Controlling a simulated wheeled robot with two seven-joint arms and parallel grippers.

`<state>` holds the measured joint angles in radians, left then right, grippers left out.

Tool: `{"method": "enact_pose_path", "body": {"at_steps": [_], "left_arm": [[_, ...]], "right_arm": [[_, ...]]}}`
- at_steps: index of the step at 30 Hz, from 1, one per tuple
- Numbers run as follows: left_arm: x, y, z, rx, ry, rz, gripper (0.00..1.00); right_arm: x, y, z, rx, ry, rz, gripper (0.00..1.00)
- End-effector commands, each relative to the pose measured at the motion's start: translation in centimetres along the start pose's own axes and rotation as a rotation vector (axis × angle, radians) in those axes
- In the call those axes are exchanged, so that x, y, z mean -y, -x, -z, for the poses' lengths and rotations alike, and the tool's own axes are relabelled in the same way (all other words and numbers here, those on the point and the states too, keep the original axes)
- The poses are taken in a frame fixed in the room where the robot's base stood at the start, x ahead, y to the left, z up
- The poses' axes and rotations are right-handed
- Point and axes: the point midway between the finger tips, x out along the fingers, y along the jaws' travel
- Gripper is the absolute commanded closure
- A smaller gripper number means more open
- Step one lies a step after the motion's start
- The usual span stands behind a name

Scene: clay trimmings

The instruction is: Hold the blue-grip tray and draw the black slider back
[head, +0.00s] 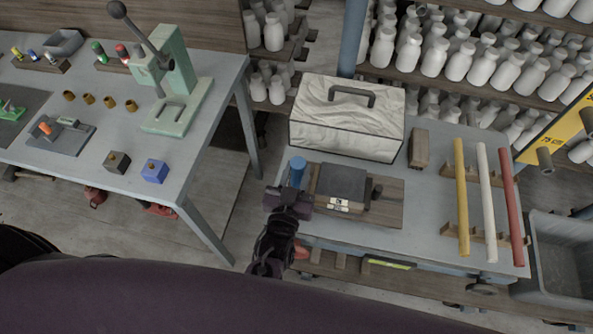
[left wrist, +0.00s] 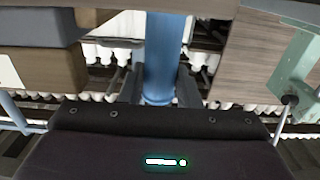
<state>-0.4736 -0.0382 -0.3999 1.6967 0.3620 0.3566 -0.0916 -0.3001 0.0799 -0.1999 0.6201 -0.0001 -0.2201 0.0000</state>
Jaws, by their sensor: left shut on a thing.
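The tray is a wooden board (head: 392,211) on the right-hand table, with an upright blue grip (head: 297,172) at its left end. A dark grey block (head: 343,183) sits on it, with a small black-and-white label on its front. The black slider (head: 376,192) sticks out at the block's right side. My left gripper (head: 291,193) is shut on the blue grip; in the left wrist view the grip (left wrist: 164,55) stands between its two dark fingers. The gripper hides the grip's lower part in the head view. My right gripper is not in view.
A white box with a dark handle (head: 348,119) stands behind the tray, beside a small wooden block (head: 419,148). Yellow, white and red rods (head: 462,195) lie on wooden rests at the right. A green press (head: 177,85) stands on the left table. Shelves of white bottles are behind.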

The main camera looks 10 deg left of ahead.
Motion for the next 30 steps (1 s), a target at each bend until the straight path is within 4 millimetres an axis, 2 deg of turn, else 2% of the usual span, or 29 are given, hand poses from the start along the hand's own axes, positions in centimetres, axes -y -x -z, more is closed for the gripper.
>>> {"method": "enact_pose_path", "body": {"at_steps": [11, 24, 30], "left_arm": [[0.0, -0.1, 0.1, -0.006, 0.005, 0.0, 1.0], [-0.1, -0.1, -2.2, -0.006, 0.005, 0.0, 1.0], [0.0, -0.1, -2.4, -0.007, 0.005, 0.0, 1.0]], "right_arm": [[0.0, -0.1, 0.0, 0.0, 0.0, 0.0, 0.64], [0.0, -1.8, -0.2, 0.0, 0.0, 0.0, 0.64], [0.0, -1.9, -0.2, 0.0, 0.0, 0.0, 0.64]]}}
